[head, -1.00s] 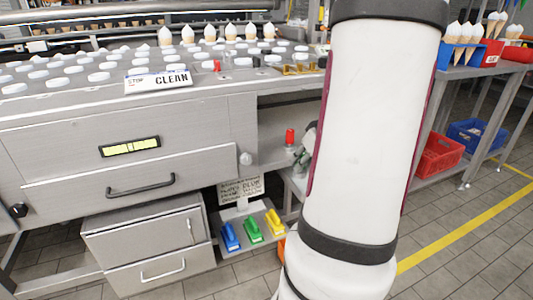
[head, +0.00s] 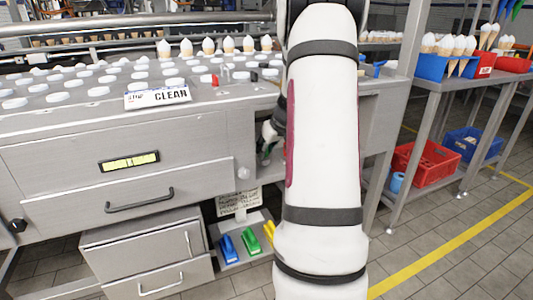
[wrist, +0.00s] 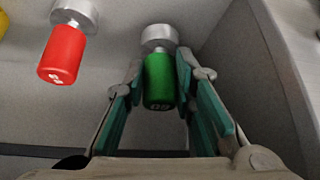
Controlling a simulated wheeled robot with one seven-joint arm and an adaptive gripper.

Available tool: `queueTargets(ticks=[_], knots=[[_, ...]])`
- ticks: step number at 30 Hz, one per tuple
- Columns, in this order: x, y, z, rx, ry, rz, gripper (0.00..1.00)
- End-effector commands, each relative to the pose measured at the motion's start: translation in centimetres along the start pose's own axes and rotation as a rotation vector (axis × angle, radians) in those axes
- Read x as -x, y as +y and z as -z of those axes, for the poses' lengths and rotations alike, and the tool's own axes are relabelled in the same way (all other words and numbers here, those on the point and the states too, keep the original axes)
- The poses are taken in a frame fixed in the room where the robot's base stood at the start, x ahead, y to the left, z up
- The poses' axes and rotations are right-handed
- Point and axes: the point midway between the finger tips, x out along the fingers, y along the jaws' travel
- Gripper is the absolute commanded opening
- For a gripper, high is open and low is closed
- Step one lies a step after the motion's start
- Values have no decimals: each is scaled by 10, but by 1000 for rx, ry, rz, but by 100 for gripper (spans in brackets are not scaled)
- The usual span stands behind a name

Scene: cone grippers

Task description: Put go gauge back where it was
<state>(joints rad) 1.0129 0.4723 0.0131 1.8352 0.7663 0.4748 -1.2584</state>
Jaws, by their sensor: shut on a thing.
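The go gauge (wrist: 159,82) is a green cylinder with white lettering and a silver metal end. It sits between the two teal-lined fingers of my gripper (wrist: 160,72) in the wrist view, and the gripper is shut on it. The metal end points away from my wrist. In the head view, my gripper (head: 268,143) is mostly hidden behind my arm, at the right end of the steel machine. The go gauge cannot be made out clearly there. I cannot tell whether its metal end touches a surface.
A red gauge (wrist: 63,54) with a silver end is left of the green one. A yellow thing (wrist: 3,23) shows at the edge. A grey wall (wrist: 287,80) is close on the right. Blue (head: 228,247) and green (head: 251,242) brushes sit on a low shelf.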

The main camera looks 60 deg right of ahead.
Motion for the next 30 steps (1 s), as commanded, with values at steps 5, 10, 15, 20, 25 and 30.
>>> queueTargets(ticks=[5,10,15,20,25,30], knots=[[-12,1,-10,-1,-1,-1,0],[-11,1,-10,-1,0,-1,0],[-13,1,-11,-1,0,-1,0],[-13,1,-11,-1,-1,-1,44],[-13,1,-11,-1,-1,-1,44],[-12,1,-11,-1,-1,-1,44]])
